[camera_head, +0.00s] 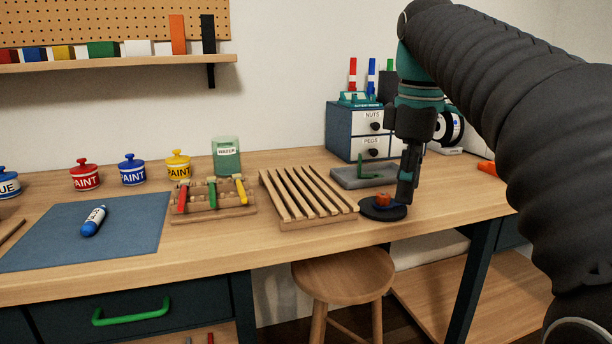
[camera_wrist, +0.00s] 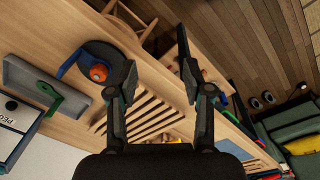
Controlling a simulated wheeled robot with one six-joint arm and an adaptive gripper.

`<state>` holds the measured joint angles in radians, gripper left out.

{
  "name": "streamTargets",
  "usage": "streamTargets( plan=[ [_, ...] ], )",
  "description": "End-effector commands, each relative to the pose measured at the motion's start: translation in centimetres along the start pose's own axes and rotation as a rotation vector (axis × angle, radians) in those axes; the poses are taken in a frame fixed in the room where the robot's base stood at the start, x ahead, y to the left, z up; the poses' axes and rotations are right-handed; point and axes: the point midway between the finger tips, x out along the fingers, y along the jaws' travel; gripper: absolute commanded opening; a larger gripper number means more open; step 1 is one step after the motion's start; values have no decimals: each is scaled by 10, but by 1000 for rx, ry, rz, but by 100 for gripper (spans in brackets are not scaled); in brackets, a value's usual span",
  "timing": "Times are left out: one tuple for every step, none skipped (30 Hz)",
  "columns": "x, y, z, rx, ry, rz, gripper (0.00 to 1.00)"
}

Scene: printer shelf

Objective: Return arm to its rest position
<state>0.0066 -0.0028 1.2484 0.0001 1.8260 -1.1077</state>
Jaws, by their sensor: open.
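My gripper (camera_head: 406,190) hangs down over the right part of the workbench at the end of my black sleeved arm. In the head view its fingers overlap the black round dish (camera_head: 370,211), which holds a small orange-red piece (camera_head: 383,200). In the wrist view my gripper (camera_wrist: 158,72) has its two fingers spread apart with nothing between them. A blue part beside the orange piece is partly hidden in the head view.
The slatted wooden rack (camera_head: 305,194) stands left of the dish, and a grey tray with a green hook (camera_head: 362,170) behind it. A drawer cabinet (camera_head: 352,130) stands at the back. A stool (camera_head: 343,278) stands in front. A blue mat (camera_head: 130,235) lies at left.

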Motion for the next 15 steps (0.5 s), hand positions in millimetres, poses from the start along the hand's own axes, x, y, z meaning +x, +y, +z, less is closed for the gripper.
streamTargets(
  plan=[
    [4, 4, -2, 32, 5, 10, 50],
    [6, 6, -3, 54, 9, 16, 50],
    [10, 9, -5, 86, 13, 24, 50],
    [14, 11, -6, 109, 16, 28, 50],
    [19, 13, -7, 134, 19, 33, 50],
    [25, 16, -9, 169, 23, 38, 50],
    [30, 18, -10, 195, 26, 41, 50],
    [35, 19, -11, 224, 30, 46, 50],
    [42, 21, -12, 263, 36, 53, 50],
    [48, 21, -12, 294, 41, 57, 50],
    [54, 21, -12, 327, 46, 63, 50],
    [62, 21, -12, 373, 54, 70, 50],
    [68, 20, -12, 408, 61, 77, 50],
    [73, 19, -12, 444, 70, 84, 50],
    [82, 16, -10, 495, 80, 92, 50]
  ],
)
